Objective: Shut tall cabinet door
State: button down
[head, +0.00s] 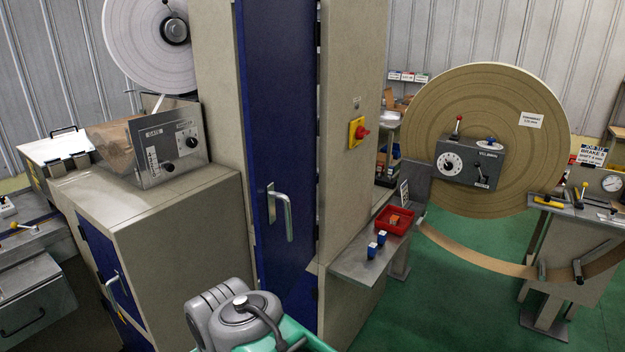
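The tall cabinet (352,190) is beige and stands in the middle of the head view. A narrow dark gap with small light patches runs along the door's right edge; I cannot tell from this view how far the door stands open. Part of my grey and teal arm (238,318) shows at the bottom, in front of the cabinet and below the handle. My gripper's fingers are not in view.
A lower beige cabinet (190,215) with a control box (165,145) stands close on the left. A grey shelf (350,262) with a red tray (393,220) juts out on the right. A large brown roll (535,95) stands farther right. Green floor (470,320) is clear at lower right.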

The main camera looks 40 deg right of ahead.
aim_at(279, 41)
jog(key=z, duration=1.05)
jog(key=i, duration=0.5)
jog(key=z, duration=1.7)
jog(key=k, duration=1.15)
jog(key=u, duration=1.9)
jog(key=i, duration=0.5)
jog(key=u, duration=0.05)
